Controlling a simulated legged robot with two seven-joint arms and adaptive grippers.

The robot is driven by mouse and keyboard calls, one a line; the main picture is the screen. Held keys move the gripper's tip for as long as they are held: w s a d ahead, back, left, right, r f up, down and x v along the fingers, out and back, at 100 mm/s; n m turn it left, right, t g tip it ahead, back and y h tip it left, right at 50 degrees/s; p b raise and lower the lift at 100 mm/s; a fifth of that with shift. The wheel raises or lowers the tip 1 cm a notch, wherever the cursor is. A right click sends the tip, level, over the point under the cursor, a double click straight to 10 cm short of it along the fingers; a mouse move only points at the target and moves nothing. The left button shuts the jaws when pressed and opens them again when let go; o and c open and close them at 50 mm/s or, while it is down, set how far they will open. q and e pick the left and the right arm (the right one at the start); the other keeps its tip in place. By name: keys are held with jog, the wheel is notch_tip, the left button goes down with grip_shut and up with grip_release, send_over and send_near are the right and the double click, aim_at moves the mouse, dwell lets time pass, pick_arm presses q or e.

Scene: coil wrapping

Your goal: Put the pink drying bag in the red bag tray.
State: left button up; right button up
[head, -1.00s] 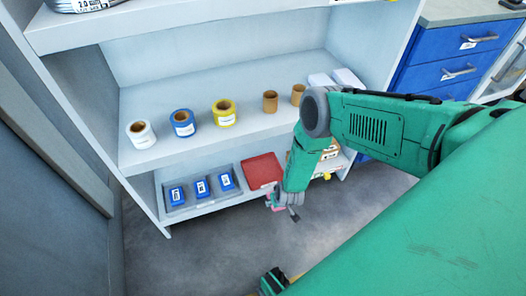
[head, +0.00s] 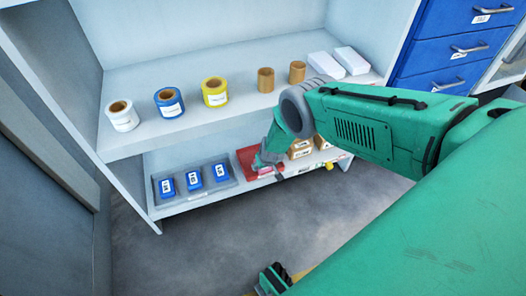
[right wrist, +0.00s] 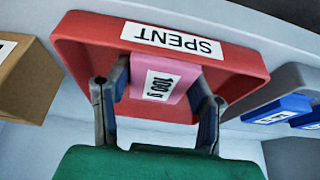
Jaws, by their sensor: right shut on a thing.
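The pink drying bag (right wrist: 182,72), with a white "100 g" label, is between the two fingers of my right gripper (right wrist: 163,92), which is shut on it. In the head view the bag (head: 265,172) shows as a small pink patch at the right gripper (head: 266,168). The red bag tray (right wrist: 85,38), labelled "SPENT", lies behind the bag in the wrist view. In the head view the tray (head: 244,156) is on the lower shelf, partly hidden by the gripper. The bag overlaps the tray's front part; I cannot tell if they touch.
A grey tray (head: 165,203) with blue packs (head: 194,178) sits left of the red tray. Cardboard boxes (head: 300,150) stand to its right. The upper shelf (head: 150,140), holding tape rolls, cardboard cores and white boxes, is above. The floor in front is clear.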

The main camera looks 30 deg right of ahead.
jog(key=o, duration=1.3)
jog(key=shift+a, duration=0.2)
jog(key=shift+d, duration=0.15)
jog(key=shift+r+p, duration=0.4)
jog(key=shift+p, duration=0.1)
jog(key=p+v, duration=0.7)
jog(key=v, duration=0.3)
jog(key=s+a+r+n+g, duration=0.1)
jog(key=s+a+r, duration=0.1)
jog(key=s+r, duration=0.4)
jog(key=s+a+r+n+g, duration=0.1)
jog(key=s+a+r, duration=0.2)
jog(key=s+r, duration=0.4)
jog(key=s+a+r+n+g+y, duration=0.1)
jog(key=s+r, duration=0.5)
jog(key=s, duration=1.3)
jog(key=shift+s+a+r+g+p, duration=0.2)
jog(key=shift+a+r+g+p, duration=0.15)
jog(key=shift+a, duration=0.45)
